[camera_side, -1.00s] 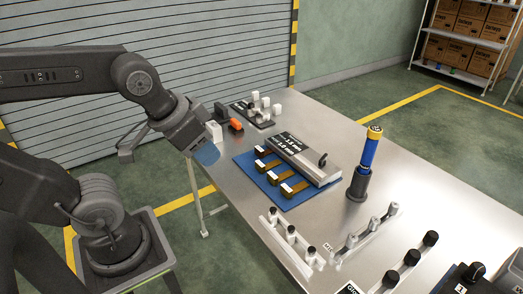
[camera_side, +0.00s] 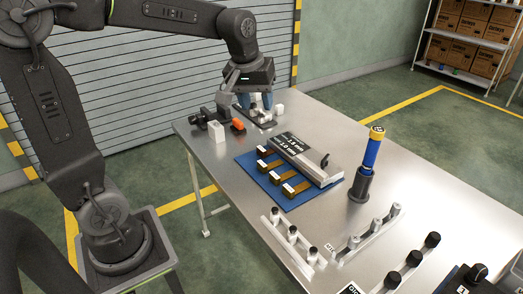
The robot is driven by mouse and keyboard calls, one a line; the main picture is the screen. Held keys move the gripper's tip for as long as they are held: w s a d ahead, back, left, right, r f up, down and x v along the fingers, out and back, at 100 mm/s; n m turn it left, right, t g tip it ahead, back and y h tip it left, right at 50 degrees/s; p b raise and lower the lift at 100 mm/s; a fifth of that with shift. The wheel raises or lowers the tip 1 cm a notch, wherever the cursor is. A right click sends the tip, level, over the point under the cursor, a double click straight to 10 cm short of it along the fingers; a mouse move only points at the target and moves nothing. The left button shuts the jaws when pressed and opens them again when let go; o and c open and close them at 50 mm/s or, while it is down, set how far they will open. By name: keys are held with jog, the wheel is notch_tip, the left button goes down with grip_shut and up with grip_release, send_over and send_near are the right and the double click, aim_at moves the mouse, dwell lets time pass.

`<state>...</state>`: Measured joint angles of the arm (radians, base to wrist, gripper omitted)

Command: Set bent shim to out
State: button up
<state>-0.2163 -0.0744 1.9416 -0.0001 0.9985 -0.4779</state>
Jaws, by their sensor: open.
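My gripper (camera_side: 255,101) is over the dark fixture plate (camera_side: 266,124) at the back of the steel table. Its two blue fingertips are apart, one on each side of a gap, and they hide part of the fixture. I cannot tell if they touch anything there. Three brown strips with white ends lie on the blue mat (camera_side: 244,160): a back one (camera_side: 270,165), a middle one (camera_side: 282,177) and a front one (camera_side: 295,190). A grey block (camera_side: 318,170) with a black label reading in mm lies beside them. I cannot tell which piece is the bent shim.
A white block (camera_side: 216,131), an orange piece (camera_side: 238,125) and a black device (camera_side: 200,118) stand left of the fixture. A blue cylinder (camera_side: 371,153) stands upright in a dark holder at right. Racks with knobs (camera_side: 292,235) line the front.

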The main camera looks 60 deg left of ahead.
jog(key=w+a+f+n+g, duration=0.2)
jog(key=w+a+f+n, duration=0.35)
jog(key=w+a, duration=0.3)
jog(key=n+g, duration=0.1)
jog(key=n, duration=0.4)
send_near(261, 149)
jog(key=shift+m+h, duration=0.25)
jog(key=shift+h, duration=0.15)
jog(key=f, duration=1)
jog(key=shift+w+a+f, duration=0.2)
jog(key=shift+a, duration=0.15)
grip_shut()
